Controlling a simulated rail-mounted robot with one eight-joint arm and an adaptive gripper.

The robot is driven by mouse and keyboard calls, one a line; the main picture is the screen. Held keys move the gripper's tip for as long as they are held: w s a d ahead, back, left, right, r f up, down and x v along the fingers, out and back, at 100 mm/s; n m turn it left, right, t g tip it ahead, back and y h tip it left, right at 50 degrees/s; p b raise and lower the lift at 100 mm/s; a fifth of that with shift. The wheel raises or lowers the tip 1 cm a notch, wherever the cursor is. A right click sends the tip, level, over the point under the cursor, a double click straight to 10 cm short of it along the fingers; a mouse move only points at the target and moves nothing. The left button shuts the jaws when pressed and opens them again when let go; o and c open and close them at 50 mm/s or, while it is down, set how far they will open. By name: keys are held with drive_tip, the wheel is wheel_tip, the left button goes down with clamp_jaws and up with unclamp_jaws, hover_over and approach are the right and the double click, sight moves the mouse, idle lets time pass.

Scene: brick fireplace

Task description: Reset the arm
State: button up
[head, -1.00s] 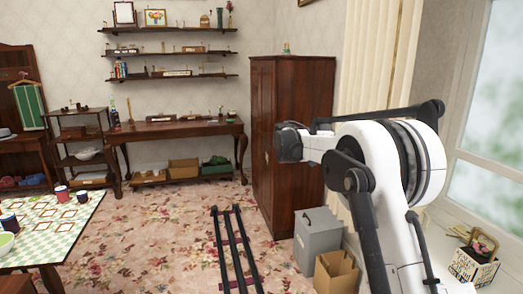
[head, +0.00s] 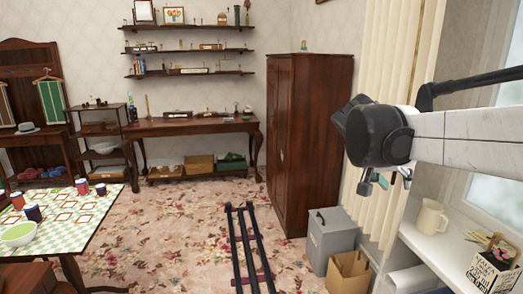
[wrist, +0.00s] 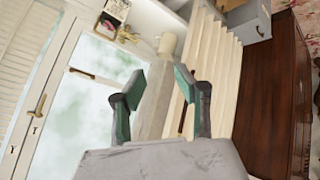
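My arm reaches in from the right edge of the head view, with its dark wrist end in front of the curtain. My gripper (head: 384,181) hangs below that wrist end, small and partly hidden by it. In the wrist view my gripper (wrist: 163,80) shows two green and dark fingers standing apart, with nothing between them. Behind the fingers are the window (wrist: 85,90), the cream pleated curtain (wrist: 207,75) and the dark wooden wardrobe (wrist: 272,100). The gripper touches none of these that I can see.
A white sill ledge (head: 425,250) with a cream jug (head: 431,217) and a box of items (head: 492,268) lies below the arm. A grey bin (head: 330,240) and cardboard box (head: 350,275) stand by the wardrobe (head: 308,130). Dark rails (head: 246,250) run along the carpet. A checkered table (head: 65,250) is at left.

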drive_tip(key=s+a+f+n+t+y, duration=0.1)
drive_tip(key=s+a+f+n+y, duration=0.2)
drive_tip(key=s+a+f, duration=0.3)
drive_tip(key=s+a+f+n+t+y, duration=0.2)
drive_tip(key=s+a+f, duration=0.4)
drive_tip(key=s, duration=1)
drive_tip(key=f+n+y, duration=0.1)
drive_tip(key=y, duration=0.1)
drive_tip(key=shift+s+a+y, duration=0.15)
drive_tip(key=shift+s+y, duration=0.1)
drive_tip(key=shift+y, duration=0.15)
